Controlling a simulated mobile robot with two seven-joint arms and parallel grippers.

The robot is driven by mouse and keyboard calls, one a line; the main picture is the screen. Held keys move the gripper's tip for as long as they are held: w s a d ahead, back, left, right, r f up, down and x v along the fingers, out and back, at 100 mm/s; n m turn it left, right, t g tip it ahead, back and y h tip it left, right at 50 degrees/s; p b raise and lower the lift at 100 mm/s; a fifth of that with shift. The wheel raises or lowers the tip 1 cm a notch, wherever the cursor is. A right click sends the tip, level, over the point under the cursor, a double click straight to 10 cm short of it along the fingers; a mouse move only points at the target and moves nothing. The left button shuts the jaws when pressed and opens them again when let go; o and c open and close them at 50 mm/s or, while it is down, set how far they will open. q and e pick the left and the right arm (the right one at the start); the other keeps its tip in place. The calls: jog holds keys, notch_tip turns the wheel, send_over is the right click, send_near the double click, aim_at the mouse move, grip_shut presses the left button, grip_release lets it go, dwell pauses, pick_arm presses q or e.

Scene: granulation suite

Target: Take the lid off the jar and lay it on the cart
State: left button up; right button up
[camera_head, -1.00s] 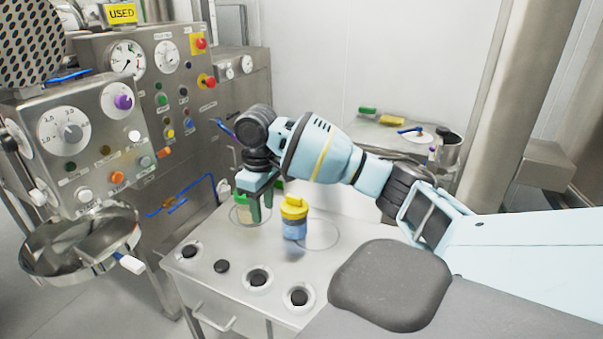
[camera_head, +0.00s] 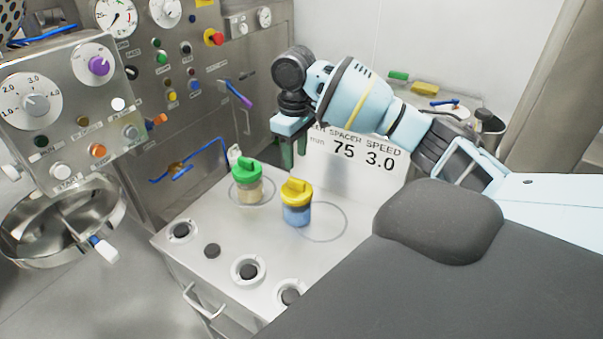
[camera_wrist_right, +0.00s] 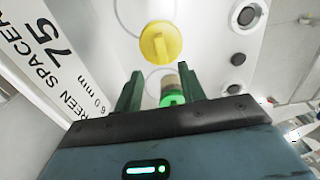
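A jar with a green lid (camera_head: 247,172) and beige contents (camera_head: 250,190) stands upright on the metal cart (camera_head: 217,220). Beside it, to the right, stands a jar with a yellow lid (camera_head: 296,190) and blue contents (camera_head: 297,214). Both lids sit on their jars. My right gripper (camera_head: 293,158) hangs with its fingers down, above and behind the jars, touching neither. In the right wrist view its green fingers (camera_wrist_right: 159,82) are apart with nothing held; the green lid (camera_wrist_right: 173,99) shows between them and the yellow lid (camera_wrist_right: 159,42) beyond. My left gripper is not in view.
A white sign (camera_head: 350,180) reading 75 and 3.0 stands at the cart's back, close to my right gripper. Black knobs (camera_head: 249,271) line the cart's front. A control panel (camera_head: 75,110) and metal bowl (camera_head: 60,225) are left. The ringed spot (camera_head: 328,222) right of the yellow-lidded jar is clear.

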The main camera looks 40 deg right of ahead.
aim_at(297, 180)
jog(key=shift+a, duration=0.15)
jog(key=shift+s+f, duration=0.1)
jog(key=shift+f, duration=0.35)
jog(key=shift+s+f, duration=0.15)
jog(key=shift+f, duration=3.25)
grip_shut()
